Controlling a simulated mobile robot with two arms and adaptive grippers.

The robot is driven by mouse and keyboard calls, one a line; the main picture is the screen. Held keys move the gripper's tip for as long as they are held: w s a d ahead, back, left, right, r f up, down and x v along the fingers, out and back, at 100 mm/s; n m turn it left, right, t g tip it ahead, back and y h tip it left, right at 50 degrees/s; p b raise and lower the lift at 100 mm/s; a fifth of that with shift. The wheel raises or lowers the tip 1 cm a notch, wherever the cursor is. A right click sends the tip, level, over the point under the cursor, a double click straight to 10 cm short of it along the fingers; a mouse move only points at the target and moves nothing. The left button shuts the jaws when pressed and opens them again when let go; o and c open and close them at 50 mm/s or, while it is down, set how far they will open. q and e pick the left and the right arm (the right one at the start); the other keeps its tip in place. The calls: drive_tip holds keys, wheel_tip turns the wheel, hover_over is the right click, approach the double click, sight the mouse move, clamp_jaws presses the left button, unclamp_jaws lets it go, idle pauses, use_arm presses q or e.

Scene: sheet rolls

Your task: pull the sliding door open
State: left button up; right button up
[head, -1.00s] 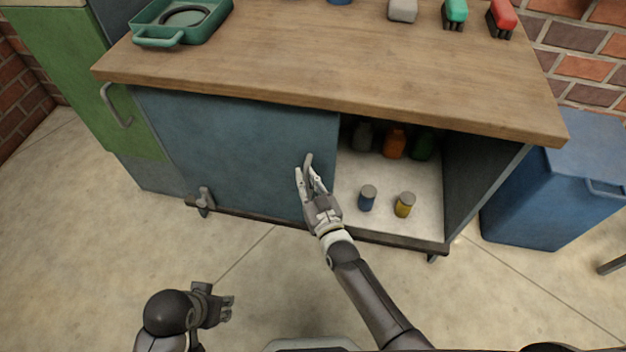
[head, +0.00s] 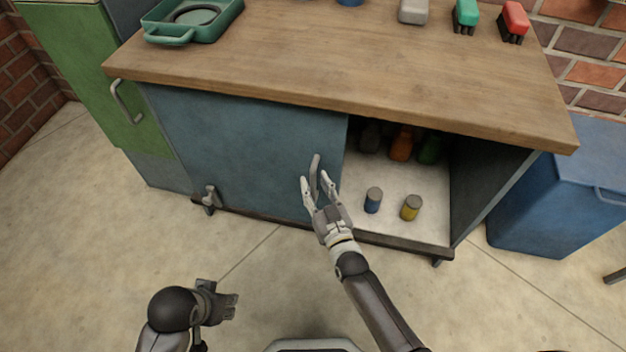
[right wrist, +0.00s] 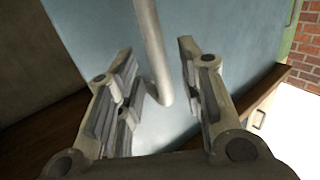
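The blue-grey sliding door (head: 240,150) covers the left part of the cabinet front; the right part stands open. Its upright metal handle (head: 315,175) is near the door's right edge. My right gripper (head: 320,184) is open at the handle, its fingers on either side of the lower part. In the right wrist view the handle (right wrist: 152,50) runs down between the two spread fingers (right wrist: 155,95), with gaps on both sides. My left gripper (head: 230,306) is low at the left, away from the cabinet; whether its fingers are open is too small to tell.
The open side holds a blue jar (head: 373,200), a yellow jar (head: 411,208) and dark-shaded bottles, one orange (head: 401,145). A green tray (head: 215,28) and brushes stand on the wooden top (head: 340,70). A blue bin (head: 550,205) is at right. Floor in front is clear.

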drive_tip(key=v, duration=0.9)
drive_tip(key=shift+s, duration=0.35)
drive_tip(key=shift+d, duration=0.1)
